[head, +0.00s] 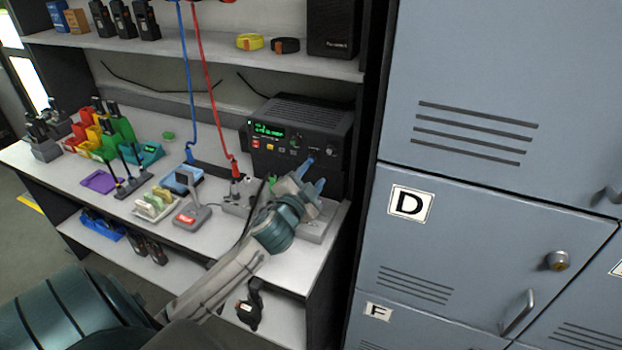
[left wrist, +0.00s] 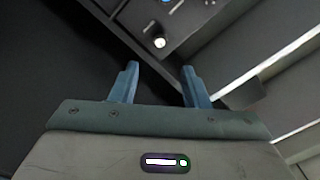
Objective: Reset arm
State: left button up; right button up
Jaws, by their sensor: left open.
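My left arm reaches in from the lower left in the head view. Its left gripper (head: 314,177) is in front of the black radio unit (head: 300,125) at the right end of the desk. The gripper's two blue fingers are apart with nothing visible between them. In the left wrist view the open fingers (left wrist: 160,85) point toward a dark panel with a bright round knob (left wrist: 159,42). A gap to the panel seems to show, but I cannot tell if a finger touches it. My right gripper is not in view.
Blue lockers (head: 480,240) stand close on the right. The white desk (head: 230,225) holds a desk microphone (head: 192,215), a purple tray (head: 100,181) and colored holders with handheld radios. Blue and red cables hang from above. A shelf (head: 200,52) runs over the desk.

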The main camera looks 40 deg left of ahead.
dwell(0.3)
pick_arm(q)
jog(key=s+d+f+n+g, duration=0.1)
jog(key=s+f+g, duration=0.1)
jog(key=s+f, duration=0.2)
jog(key=s+d+f+n+g, duration=0.1)
jog(key=s+d+f+g, duration=0.1)
jog(key=s+f, duration=0.2)
jog(key=s+d+f+n+g, duration=0.2)
jog(key=s+f, duration=0.3)
jog(key=shift+s+f+g+h, duration=0.1)
jog(key=shift+f+g+h, duration=0.05)
jog(key=shift+g+h, duration=0.15)
jog(key=s+d+f+n+g+h, duration=0.1)
jog(key=s+d+f+g+h, duration=0.2)
jog(key=s, duration=0.6)
jog(key=s+d+f+n+g, duration=0.1)
jog(key=s+d+f+g, duration=0.3)
jog(key=s, duration=0.6)
notch_tip(320, 180, down, 30)
jog(key=a+r+g, duration=0.1)
jog(key=a, duration=0.1)
jog(key=s+a+f+g, duration=0.1)
jog(key=s+f, duration=1.6)
jog(key=f, duration=0.2)
jog(key=shift+s+f+n+g, duration=0.3)
jog(key=shift+f, duration=0.05)
